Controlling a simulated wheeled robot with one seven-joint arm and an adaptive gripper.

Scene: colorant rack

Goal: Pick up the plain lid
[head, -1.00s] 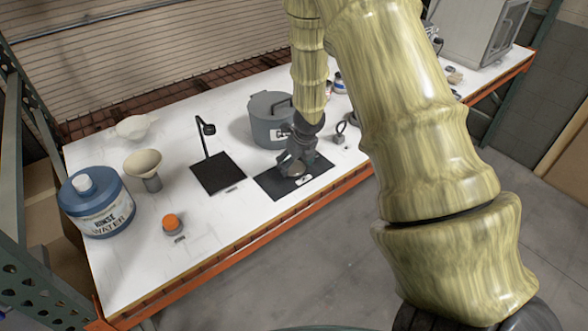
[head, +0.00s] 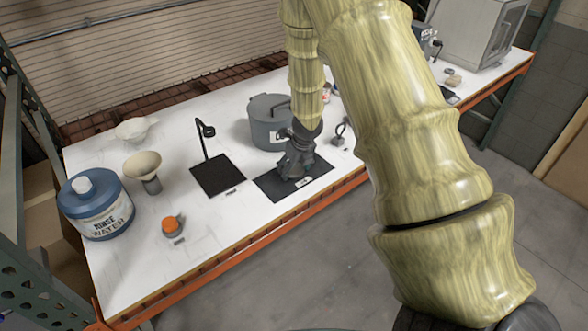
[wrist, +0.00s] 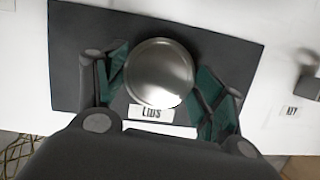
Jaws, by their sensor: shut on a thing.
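The plain lid (wrist: 158,72) is a round, shiny metal disc in the wrist view, above a dark mat (wrist: 225,45) with a "LIDS" label at its front edge. My gripper (wrist: 158,82) is shut on the lid, with a green-padded finger on its left and right sides. In the head view my gripper (head: 294,166) points down at the same dark mat (head: 318,180). The lid is hidden behind the fingers there. I cannot tell whether the lid still touches the mat.
A grey lidded pot (head: 266,128) stands right behind my gripper. A black stand (head: 207,130) on another dark mat is to the left.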

